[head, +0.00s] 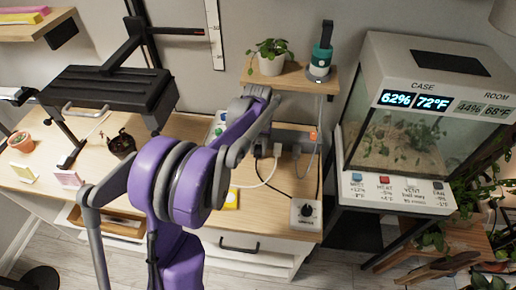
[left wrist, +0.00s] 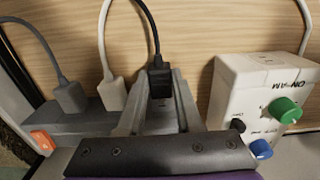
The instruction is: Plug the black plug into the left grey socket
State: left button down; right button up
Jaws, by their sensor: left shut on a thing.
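The black plug (left wrist: 160,82) with its black cord sits between the two fingers of my left gripper (left wrist: 160,95) in the left wrist view. The gripper is shut on it. The plug is at the end of the grey power strip (left wrist: 88,127), beside a white plug (left wrist: 113,93) and a grey plug (left wrist: 70,97). The fingers hide its lower end, so I cannot tell whether it is seated in the left socket. In the head view, my left gripper (head: 258,138) reaches down at the left end of the strip (head: 293,134). My right gripper is not in view.
A white box with green and blue knobs (left wrist: 262,98) stands close beside the fingers. A white dial box (head: 305,213) sits at the table's front right. A shelf (head: 292,80) with a plant and a teal device overhangs the strip. A terrarium (head: 425,125) stands right.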

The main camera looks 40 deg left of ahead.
pick_arm(q)
jog(key=shift+w+a, duration=0.35)
jog(key=shift+w, duration=0.3)
dwell(0.8)
jog(key=c, duration=0.5)
grip_release()
notch_tip(320, 180, up, 11)
jog(key=shift+p, duration=0.45)
jog(key=s+d+r+m+t+p, duration=0.2)
jog(key=s+d+m, duration=0.1)
jog(key=s+d, duration=0.65)
jog(key=s+d+f+m+t+p, duration=0.1)
jog(key=s+d+f+m+t, duration=0.1)
jog(key=s+d+f, duration=0.3)
jog(key=s+d+t, duration=0.1)
jog(key=s+d, duration=0.3)
jog(key=s, duration=0.2)
jog(key=shift+d+f+m, duration=0.2)
jog(key=shift+d+m, duration=0.15)
jog(key=shift+m, duration=0.05)
